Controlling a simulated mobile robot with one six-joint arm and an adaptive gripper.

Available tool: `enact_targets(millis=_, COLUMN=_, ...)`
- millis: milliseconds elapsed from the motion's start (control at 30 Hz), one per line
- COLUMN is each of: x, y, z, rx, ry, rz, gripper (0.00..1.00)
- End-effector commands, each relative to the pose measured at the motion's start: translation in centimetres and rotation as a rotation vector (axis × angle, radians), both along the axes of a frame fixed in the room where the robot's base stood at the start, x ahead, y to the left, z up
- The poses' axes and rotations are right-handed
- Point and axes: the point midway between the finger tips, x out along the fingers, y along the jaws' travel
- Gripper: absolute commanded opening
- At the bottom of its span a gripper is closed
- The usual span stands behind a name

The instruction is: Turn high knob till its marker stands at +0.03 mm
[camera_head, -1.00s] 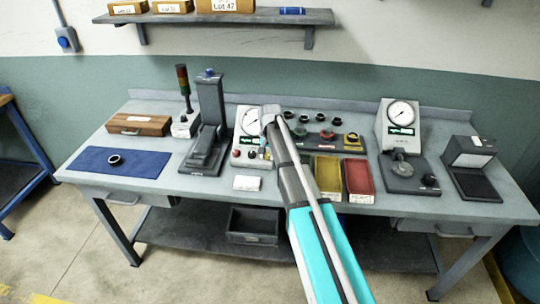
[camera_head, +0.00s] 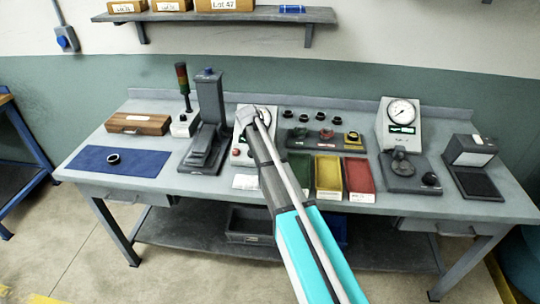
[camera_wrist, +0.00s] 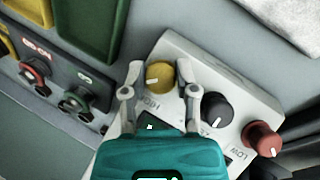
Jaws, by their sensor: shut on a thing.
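In the wrist view the yellow high knob (camera_wrist: 159,77) sits at the left end of a white control box (camera_wrist: 180,47), next to the word HIGH. My gripper (camera_wrist: 163,68) has one finger on each side of it and is shut on it. A pale marker line shows on the knob's face; the scale value it stands at is not readable. A black knob (camera_wrist: 216,108) and a red low knob (camera_wrist: 263,139) are on the same box. In the head view my gripper (camera_head: 248,114) and arm cover much of the dial box (camera_head: 239,132), and the high knob is hidden.
Green (camera_head: 299,168), yellow (camera_head: 328,176) and red (camera_head: 359,178) bins lie right of my arm. A dark column stand (camera_head: 210,105) stands left of the box. A second dial gauge (camera_head: 402,112) is further right. A blue mat (camera_head: 117,165) with a ring lies at left.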

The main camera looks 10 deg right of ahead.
Motion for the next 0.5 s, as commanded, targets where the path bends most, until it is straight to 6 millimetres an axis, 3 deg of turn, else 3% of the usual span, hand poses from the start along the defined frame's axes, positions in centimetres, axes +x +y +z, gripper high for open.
enact_targets(millis=500, x=-0.24, y=0.17, z=-0.02, rx=-0.025, ry=0.014, rz=0.039, gripper=0.00)
